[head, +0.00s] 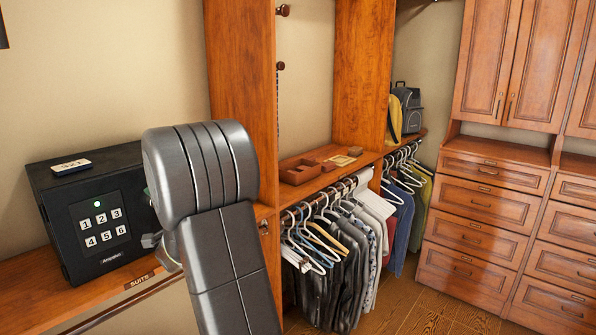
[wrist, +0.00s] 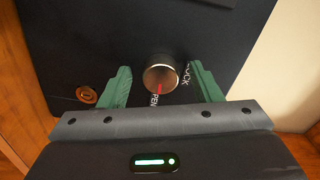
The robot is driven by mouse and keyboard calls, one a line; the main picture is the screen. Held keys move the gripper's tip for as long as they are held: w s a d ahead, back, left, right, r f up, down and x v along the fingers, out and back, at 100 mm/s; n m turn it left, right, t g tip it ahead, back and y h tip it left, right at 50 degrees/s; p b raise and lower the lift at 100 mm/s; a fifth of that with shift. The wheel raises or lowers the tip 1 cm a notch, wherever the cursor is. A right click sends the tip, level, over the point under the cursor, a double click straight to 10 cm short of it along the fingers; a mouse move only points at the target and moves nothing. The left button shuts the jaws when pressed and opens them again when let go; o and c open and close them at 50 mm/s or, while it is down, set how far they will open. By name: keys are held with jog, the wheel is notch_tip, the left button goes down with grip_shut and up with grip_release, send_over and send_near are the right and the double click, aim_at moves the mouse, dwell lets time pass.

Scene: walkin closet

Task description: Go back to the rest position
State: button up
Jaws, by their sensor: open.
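My gripper (wrist: 160,68) is open in the wrist view, with one green finger on each side of a round silver knob (wrist: 160,72). A gap shows between each finger and the knob. The knob sits on a dark panel (wrist: 85,45), and its red mark points down towards partly hidden letters reading "PEN"; "OCK" shows to the right. In the head view my grey arm (head: 215,220) rises in front of the black safe's (head: 90,165) right side and hides part of it. I cannot make out the gripper's fingers there.
A small white tag reading 321 (head: 71,167) lies on the safe. The safe stands on a wooden shelf (head: 40,290). Hanging clothes (head: 340,260), a wooden tray (head: 300,171) and a backpack (head: 409,108) are to the right. Drawers (head: 475,220) stand far right; some wooden floor (head: 440,305) is clear.

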dwell(0.3)
jog(key=b+v, duration=0.3)
jog(key=v, duration=1)
jog(key=w+a+n+p, duration=0.5)
jog(key=w+a+n, duration=0.3)
jog(key=n, duration=0.9)
jog(key=shift+x, duration=0.8)
jog(key=shift+s+a+f, duration=0.1)
jog(key=shift+p, duration=0.35)
